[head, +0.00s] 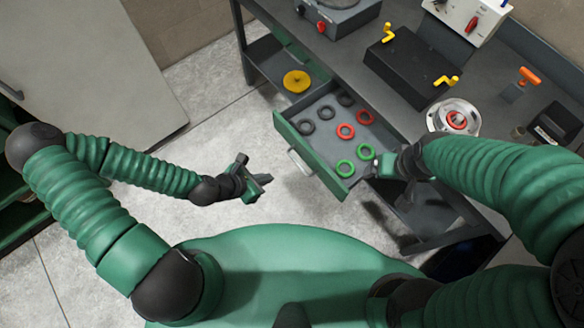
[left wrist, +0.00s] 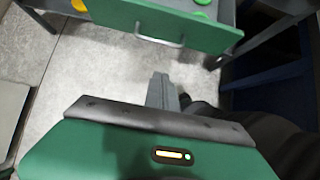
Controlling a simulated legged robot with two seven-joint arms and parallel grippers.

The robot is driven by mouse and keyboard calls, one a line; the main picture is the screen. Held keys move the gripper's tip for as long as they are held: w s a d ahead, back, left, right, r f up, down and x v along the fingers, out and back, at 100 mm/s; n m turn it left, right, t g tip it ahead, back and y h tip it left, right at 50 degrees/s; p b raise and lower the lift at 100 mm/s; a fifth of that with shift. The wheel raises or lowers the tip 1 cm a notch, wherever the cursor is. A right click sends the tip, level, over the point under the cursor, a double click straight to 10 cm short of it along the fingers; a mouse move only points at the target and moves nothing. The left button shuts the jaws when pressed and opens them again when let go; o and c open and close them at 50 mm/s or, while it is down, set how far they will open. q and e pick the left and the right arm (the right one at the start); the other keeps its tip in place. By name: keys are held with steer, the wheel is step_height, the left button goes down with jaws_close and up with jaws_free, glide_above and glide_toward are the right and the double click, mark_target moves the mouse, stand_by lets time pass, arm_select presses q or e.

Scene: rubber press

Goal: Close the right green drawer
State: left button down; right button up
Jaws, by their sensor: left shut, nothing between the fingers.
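The right green drawer (head: 326,180) is pulled out from under the workbench. It holds several rings: dark ones, red ones and green ones. Its silver handle (head: 299,163) is on the front panel; drawer front (left wrist: 205,32) and handle (left wrist: 160,41) also show at the top of the left wrist view. My left gripper (head: 263,181) is shut and empty, in front of the drawer and apart from its handle. Its fingers (left wrist: 162,92) point toward the drawer front in the left wrist view. My right gripper (head: 386,166) is beside the drawer's right end, its fingers mostly hidden.
Left of the drawer, a grey compartment holds a yellow disc (head: 296,81). The workbench (head: 400,115) carries a black box (head: 405,68) with yellow handles and a round metal fixture (head: 453,117) with a red ring. A pale cabinet (head: 85,75) stands left. Floor before the drawer is clear.

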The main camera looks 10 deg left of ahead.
arm_select(q)
steer(key=w+d+r+b+x, duration=0.1)
steer(key=b+x, duration=0.4)
steer(key=x, duration=0.8)
steer(key=shift+w+d+r, duration=0.2)
steer(key=shift+w+d, duration=0.1)
steer(key=shift+d, duration=0.05)
